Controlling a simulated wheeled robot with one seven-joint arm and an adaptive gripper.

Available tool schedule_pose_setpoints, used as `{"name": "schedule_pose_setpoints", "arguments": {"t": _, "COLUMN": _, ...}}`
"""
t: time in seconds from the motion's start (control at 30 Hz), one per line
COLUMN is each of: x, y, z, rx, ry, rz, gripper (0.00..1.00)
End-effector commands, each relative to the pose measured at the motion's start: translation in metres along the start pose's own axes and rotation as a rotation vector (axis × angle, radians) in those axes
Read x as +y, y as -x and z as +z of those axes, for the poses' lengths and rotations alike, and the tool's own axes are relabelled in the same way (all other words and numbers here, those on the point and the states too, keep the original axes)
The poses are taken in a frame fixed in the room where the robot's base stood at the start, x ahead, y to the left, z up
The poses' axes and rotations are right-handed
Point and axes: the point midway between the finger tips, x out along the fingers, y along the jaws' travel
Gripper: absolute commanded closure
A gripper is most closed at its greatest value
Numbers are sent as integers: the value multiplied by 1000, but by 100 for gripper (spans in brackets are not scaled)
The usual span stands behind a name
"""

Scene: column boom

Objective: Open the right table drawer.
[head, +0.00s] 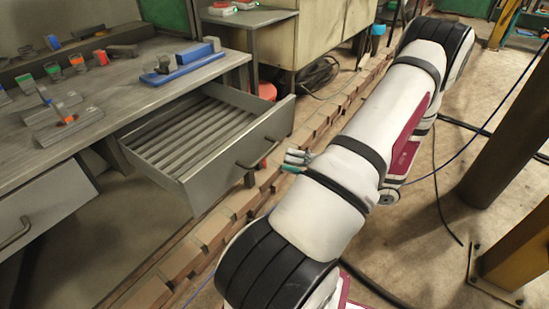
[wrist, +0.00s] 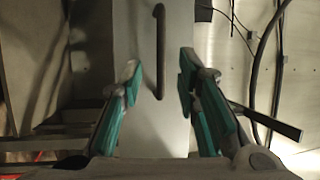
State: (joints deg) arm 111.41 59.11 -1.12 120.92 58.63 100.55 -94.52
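The right table drawer (head: 230,172) is grey metal and stands pulled well out from under the workbench. Its slatted inside shows and looks empty. Its dark bar handle (head: 262,152) is on the front panel. In the wrist view the handle (wrist: 160,45) runs upright in the picture across the pale drawer front (wrist: 133,30). My gripper (head: 293,162) is just to the right of the handle in the head view, partly hidden by my arm. In the wrist view my gripper (wrist: 160,78) has its teal fingers apart, with the handle's near end in line with the gap. Contact cannot be told.
The workbench top (head: 190,95) carries a blue tool block (head: 183,68) and several small parts. The left drawer (head: 45,205) looks shut. A grey-beige cabinet (head: 320,35) stands behind. Dark posts (head: 505,130) on yellow bases stand at right. Cables lie on the floor.

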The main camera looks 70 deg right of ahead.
Motion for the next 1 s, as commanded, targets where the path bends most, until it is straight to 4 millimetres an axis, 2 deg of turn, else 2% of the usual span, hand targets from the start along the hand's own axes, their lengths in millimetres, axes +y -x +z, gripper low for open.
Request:
{"name": "schedule_pose_setpoints", "arguments": {"t": 0.1, "x": 0, "y": 20, "z": 0, "rx": 2, "ry": 1, "rz": 1, "gripper": 70}}
{"name": "schedule_pose_setpoints", "arguments": {"t": 0.3, "x": 0, "y": 38, "z": 0, "rx": 1, "ry": 0, "rz": 0, "gripper": 70}}
{"name": "schedule_pose_setpoints", "arguments": {"t": 1.0, "x": -1, "y": 38, "z": 0, "rx": -7, "ry": -1, "rz": 2, "gripper": 70}}
